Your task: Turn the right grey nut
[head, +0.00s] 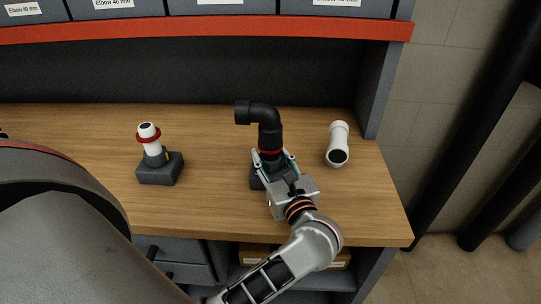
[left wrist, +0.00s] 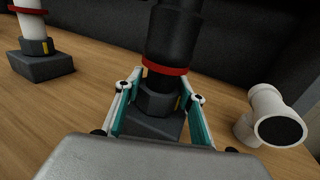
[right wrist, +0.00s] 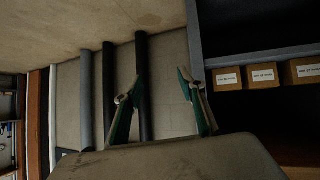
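The right grey nut (left wrist: 158,103) is dark grey with a yellow mark. It sits on a dark block under the upright black elbow pipe (head: 268,130), which has a red ring. My left gripper (head: 273,159) comes from the front with its fingers on either side of the nut. In the left wrist view the fingers are spread, and a narrow gap shows beside the nut. The left grey nut (head: 157,157) is around a white pipe with a red ring on a dark block (head: 160,171). My right gripper (right wrist: 160,78) is open and empty, away from the bench.
A loose white elbow (head: 338,143) lies on the wooden bench (head: 215,190) right of the black pipe. A red-edged shelf (head: 200,28) with labelled bins runs above. A grey side panel (head: 378,80) bounds the bench at right. Dark pipes (head: 480,140) stand beyond it.

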